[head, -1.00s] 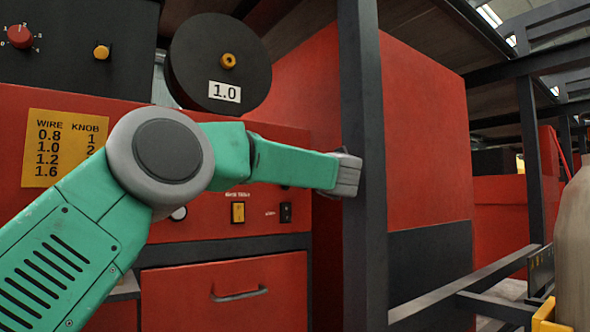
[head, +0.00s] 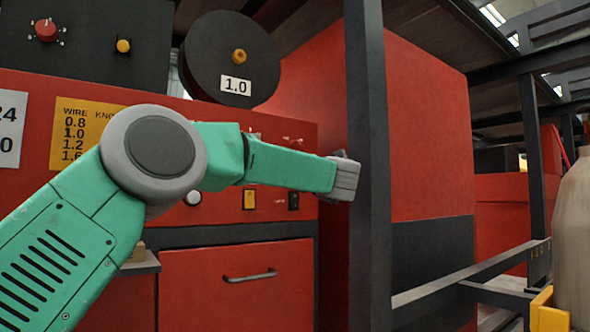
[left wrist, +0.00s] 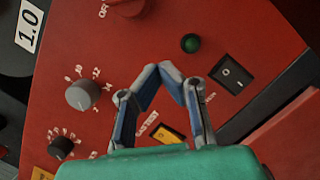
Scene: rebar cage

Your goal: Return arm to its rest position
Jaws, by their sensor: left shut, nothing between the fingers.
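My left arm comes in from the left in the head view, in green and grey. Its gripper (head: 345,177) is at the end, in front of the red machine panel and beside the dark upright post (head: 368,130). In the left wrist view the two fingers of my left gripper (left wrist: 171,72) meet at their tips, shut with nothing between them. They are over the red panel (left wrist: 225,45), near a green button (left wrist: 190,43) and a black rocker switch (left wrist: 231,75). A yellow switch (left wrist: 170,134) shows between the fingers. My right gripper is in neither view.
A black spool (head: 215,55) marked 1.0 sits above the panel. A drawer (head: 240,290) is closed below. A yellow wire-knob chart (head: 75,130) is partly behind my arm. Dark beams (head: 470,275) and a beige rounded object (head: 573,240) stand to the right.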

